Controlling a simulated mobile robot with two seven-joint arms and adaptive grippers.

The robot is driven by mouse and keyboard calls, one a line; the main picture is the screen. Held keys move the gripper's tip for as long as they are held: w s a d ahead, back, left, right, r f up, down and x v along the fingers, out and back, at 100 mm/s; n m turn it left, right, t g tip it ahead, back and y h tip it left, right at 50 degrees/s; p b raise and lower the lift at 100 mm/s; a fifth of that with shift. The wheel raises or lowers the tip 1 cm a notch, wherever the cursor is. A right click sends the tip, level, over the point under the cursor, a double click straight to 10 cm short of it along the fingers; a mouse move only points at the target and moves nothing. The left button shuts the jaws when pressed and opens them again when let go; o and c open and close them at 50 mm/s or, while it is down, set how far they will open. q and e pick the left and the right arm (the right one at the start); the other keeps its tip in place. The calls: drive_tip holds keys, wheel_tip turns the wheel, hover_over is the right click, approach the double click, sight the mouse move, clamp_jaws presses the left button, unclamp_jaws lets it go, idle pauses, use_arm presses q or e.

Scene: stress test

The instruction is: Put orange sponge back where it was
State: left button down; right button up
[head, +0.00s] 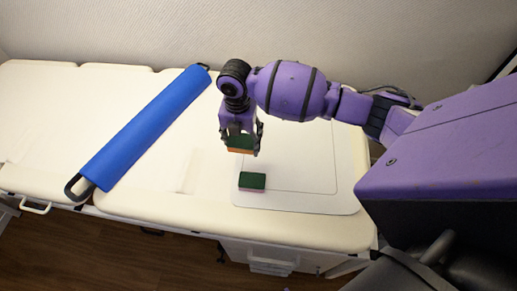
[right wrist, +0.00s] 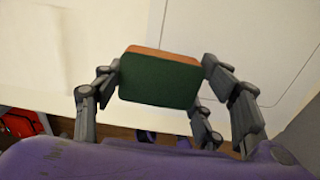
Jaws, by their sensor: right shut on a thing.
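The orange sponge (head: 240,150), with a dark green top, is held between the fingers of my right gripper (head: 242,143). In the right wrist view the sponge (right wrist: 160,80) shows its green face and a strip of orange along its far edge, with the fingers of the right gripper (right wrist: 160,85) on either side. A second sponge (head: 252,181), green on top with a pinkish side, lies on the white mat (head: 300,202) just in front of the held one. I cannot tell how high the held sponge is above the surface. My left gripper is not in view.
A long blue roll (head: 145,130) with dark end loops lies diagonally across the cream padded table (head: 50,100) at the left. A wall stands behind the table. The table's front edge is close to the second sponge. The right part of the mat is clear.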

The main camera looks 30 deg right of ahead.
drive_tip(key=d+f, duration=0.4)
drive_tip(key=shift+d+f, duration=0.1)
drive_tip(key=shift+f, duration=0.15)
drive_tip(key=shift+d+f, duration=0.55)
drive_tip(key=shift+f, duration=0.1)
drive_tip(key=f, duration=0.3)
drive_tip(key=shift+d+f, duration=0.2)
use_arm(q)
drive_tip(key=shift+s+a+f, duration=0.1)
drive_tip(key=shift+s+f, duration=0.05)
use_arm(e)
drive_tip(key=shift+w, duration=0.1)
drive_tip(key=shift+f, duration=0.15)
drive_tip(key=shift+f+b, duration=0.15)
drive_tip(key=shift+b, duration=0.15)
drive_tip(key=o, duration=1.2)
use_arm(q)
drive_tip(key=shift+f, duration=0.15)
